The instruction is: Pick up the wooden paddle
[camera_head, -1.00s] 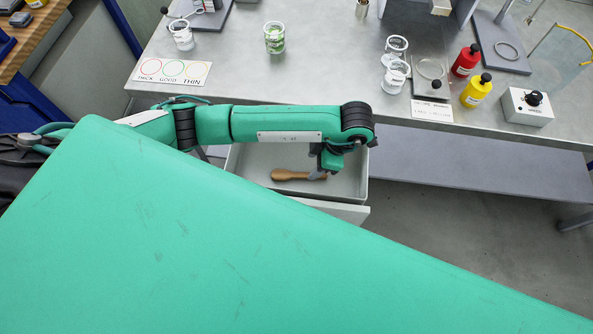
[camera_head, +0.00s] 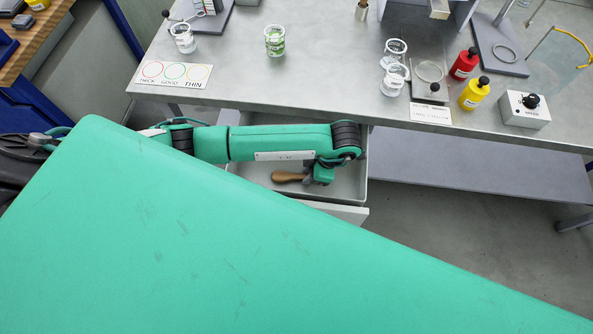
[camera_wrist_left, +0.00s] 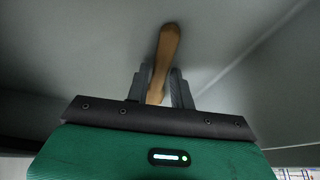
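The wooden paddle (camera_head: 288,178) is brown and lies in the grey open drawer (camera_head: 361,190) under the bench, in the head view. Its far part shows left of my left gripper (camera_head: 311,179), which is down in the drawer over its other end. In the left wrist view the paddle (camera_wrist_left: 167,48) runs away from the gripper, and its near end is between the two grey fingers of the left gripper (camera_wrist_left: 160,82). The fingers are close on both sides; I cannot tell whether they press on it. My right gripper is not in view.
The bench (camera_head: 320,75) stands behind the drawer, its front edge close to my left arm. On it are glass beakers (camera_head: 275,40), a red bottle (camera_head: 465,63), a yellow bottle (camera_head: 475,93) and a control box (camera_head: 525,109). A large green part of mine hides the foreground.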

